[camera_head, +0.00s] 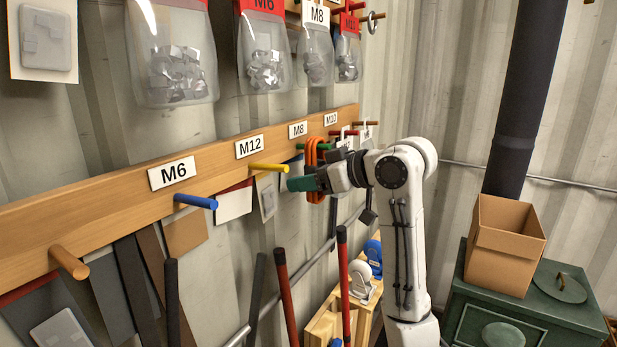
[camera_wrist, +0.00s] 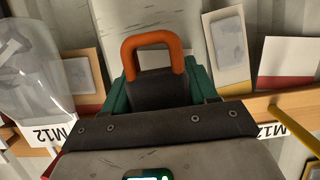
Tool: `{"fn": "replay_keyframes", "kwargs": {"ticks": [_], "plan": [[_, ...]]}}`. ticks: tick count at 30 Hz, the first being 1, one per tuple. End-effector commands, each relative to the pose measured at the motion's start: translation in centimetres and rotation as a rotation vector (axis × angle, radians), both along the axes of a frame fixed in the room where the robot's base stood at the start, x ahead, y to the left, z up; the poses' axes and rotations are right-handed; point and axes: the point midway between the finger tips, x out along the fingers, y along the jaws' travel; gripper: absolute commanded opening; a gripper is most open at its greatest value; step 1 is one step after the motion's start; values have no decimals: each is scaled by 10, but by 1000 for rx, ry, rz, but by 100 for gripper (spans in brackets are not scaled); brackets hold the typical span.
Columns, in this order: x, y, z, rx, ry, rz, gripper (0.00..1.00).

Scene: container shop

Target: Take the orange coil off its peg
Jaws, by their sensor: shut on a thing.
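The orange coil (camera_head: 312,165) is an upright loop beside the rail in the head view, at the green peg (camera_head: 299,146) under the M8 label. Green shows at the coil's upper part, but I cannot tell whether the peg still passes through it. My gripper (camera_head: 308,182) is shut on the coil's lower part. In the wrist view the coil's rounded end (camera_wrist: 156,41) stands out beyond my gripper (camera_wrist: 160,82), between its green-edged fingers. No peg shows inside the loop there. The coil's lower end is hidden by the fingers.
The wooden rail (camera_head: 100,205) also carries a yellow peg (camera_head: 269,168), a blue peg (camera_head: 196,201) and hanging cards. Clear bags (camera_head: 264,58) hang above. Red-handled tools (camera_head: 286,295) stand below. A cardboard box (camera_head: 505,258) sits on a green cabinet (camera_head: 515,318) at right.

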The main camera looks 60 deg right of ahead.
Motion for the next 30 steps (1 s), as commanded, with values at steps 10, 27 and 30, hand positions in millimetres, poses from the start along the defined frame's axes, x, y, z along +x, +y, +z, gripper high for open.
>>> {"fn": "replay_keyframes", "kwargs": {"ticks": [10, 27, 30], "plan": [[-1, 0, 7, -7, -14, -1, 23], [-31, 1, 9, -4, -10, -2, 23], [-36, 2, 9, -3, -10, -2, 23]]}}
